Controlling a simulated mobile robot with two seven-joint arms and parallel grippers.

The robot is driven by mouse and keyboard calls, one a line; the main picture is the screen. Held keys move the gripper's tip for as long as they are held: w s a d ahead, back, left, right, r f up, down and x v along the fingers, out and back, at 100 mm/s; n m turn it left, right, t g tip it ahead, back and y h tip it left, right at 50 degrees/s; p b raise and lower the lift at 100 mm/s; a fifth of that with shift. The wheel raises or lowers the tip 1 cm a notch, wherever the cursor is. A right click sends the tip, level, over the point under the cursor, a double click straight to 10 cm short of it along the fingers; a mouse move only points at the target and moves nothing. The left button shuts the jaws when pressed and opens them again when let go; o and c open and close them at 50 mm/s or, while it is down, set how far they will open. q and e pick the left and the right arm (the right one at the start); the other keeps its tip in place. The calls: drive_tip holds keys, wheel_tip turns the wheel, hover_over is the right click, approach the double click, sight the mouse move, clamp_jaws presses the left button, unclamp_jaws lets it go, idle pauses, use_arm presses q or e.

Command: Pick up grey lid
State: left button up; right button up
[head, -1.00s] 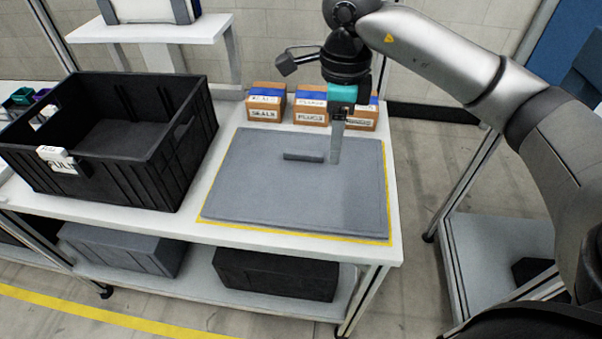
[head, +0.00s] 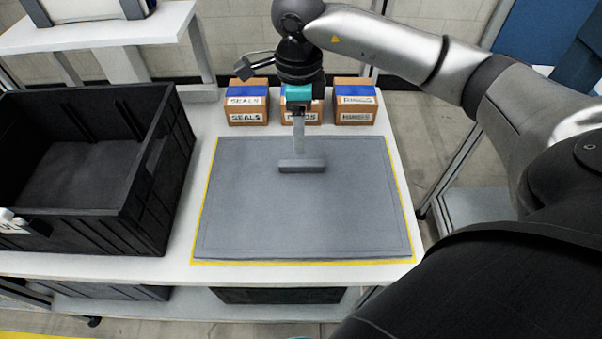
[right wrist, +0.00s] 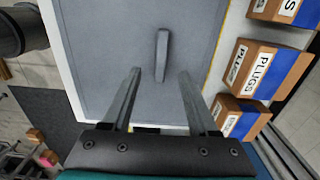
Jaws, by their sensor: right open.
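The grey lid (head: 300,215) lies flat on the white table inside a yellow outline. A raised grey bar handle (head: 302,166) stands near its far middle. The lid also shows in the right wrist view (right wrist: 110,50), with the handle (right wrist: 162,52) ahead of the fingers. My right gripper (head: 299,150) points down just behind the handle in the head view. In the right wrist view my right gripper (right wrist: 160,75) is open and empty, its two fingers apart with the handle lined up between them. I cannot tell its height above the lid. My left gripper is not in view.
A black open crate (head: 150,215) stands left of the lid. Boxes labelled seals (head: 247,105), plugs (right wrist: 250,72) and another label (head: 355,105) stand behind the lid, close to my right gripper. The table's front strip (head: 120,266) is clear.

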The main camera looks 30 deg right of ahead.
sight(302, 162)
wheel_tip(302, 162, down, 3)
drive_tip(key=shift+r, duration=0.1)
drive_tip(key=shift+f, duration=0.45)
drive_tip(key=f, duration=0.3)
drive_tip(key=f+b, duration=0.1)
drive_tip(key=f, duration=0.1)
drive_tip(key=shift+d, duration=0.3)
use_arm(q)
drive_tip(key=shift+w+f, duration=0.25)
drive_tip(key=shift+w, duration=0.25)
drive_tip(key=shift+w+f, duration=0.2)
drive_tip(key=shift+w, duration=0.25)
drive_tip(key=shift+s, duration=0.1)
use_arm(e)
drive_tip(key=shift+c, duration=0.2)
drive_tip(key=shift+r, duration=0.1)
drive_tip(key=shift+c, duration=0.8)
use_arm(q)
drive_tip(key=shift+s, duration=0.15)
use_arm(e)
clamp_jaws()
